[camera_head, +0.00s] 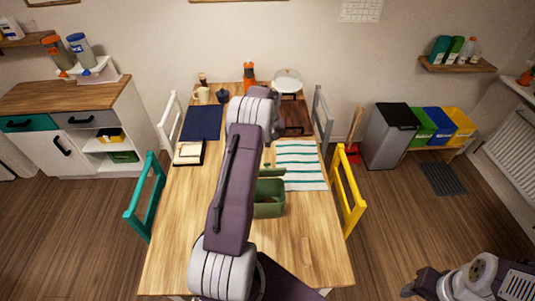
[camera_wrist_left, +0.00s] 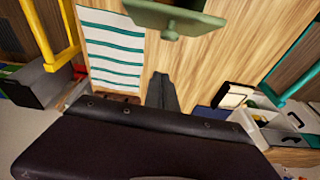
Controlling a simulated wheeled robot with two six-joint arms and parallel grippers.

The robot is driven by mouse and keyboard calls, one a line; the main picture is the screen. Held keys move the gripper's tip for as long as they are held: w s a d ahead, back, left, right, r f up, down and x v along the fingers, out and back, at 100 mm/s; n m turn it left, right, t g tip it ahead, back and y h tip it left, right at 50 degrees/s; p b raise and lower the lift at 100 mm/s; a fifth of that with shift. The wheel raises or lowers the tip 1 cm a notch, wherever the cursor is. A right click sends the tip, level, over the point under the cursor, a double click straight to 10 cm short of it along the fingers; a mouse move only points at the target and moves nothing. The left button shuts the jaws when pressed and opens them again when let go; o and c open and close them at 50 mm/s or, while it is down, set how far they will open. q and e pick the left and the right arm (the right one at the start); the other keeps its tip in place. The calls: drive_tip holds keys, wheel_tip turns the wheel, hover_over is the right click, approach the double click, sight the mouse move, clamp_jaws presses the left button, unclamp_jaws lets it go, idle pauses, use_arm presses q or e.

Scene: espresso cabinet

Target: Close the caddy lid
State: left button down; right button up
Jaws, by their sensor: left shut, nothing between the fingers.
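The green caddy (camera_head: 268,210) stands on the wooden table, just right of my left arm in the head view. Its lid (camera_head: 272,172) stands raised at the caddy's far side, with a knob on it. The lid and knob also show at the top of the left wrist view (camera_wrist_left: 175,18). My left gripper (camera_wrist_left: 162,92) is shut and empty, apart from the lid in that view. In the head view my left arm hides most of this gripper and part of the caddy. My right gripper (camera_head: 408,291) is low at the right, away from the table; its jaws are unclear.
A striped towel (camera_head: 300,165) lies beyond the caddy to the right. A dark blue mat (camera_head: 202,123) and a small cream-and-black item (camera_head: 188,153) lie at the left. Teal (camera_head: 146,200) and yellow (camera_head: 347,190) chairs flank the table. The near right tabletop is clear.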

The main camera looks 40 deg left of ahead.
sight(267, 169)
use_arm(q)
drive_tip(key=f+p, duration=0.1)
drive_tip(key=s+d+f+p, duration=0.1)
drive_tip(key=f, duration=0.1)
drive_tip(key=s+f+p, duration=0.1)
drive_tip(key=f, duration=0.1)
drive_tip(key=shift+s+d, duration=0.25)
drive_tip(key=shift+d, duration=0.1)
drive_tip(key=shift+w, duration=0.1)
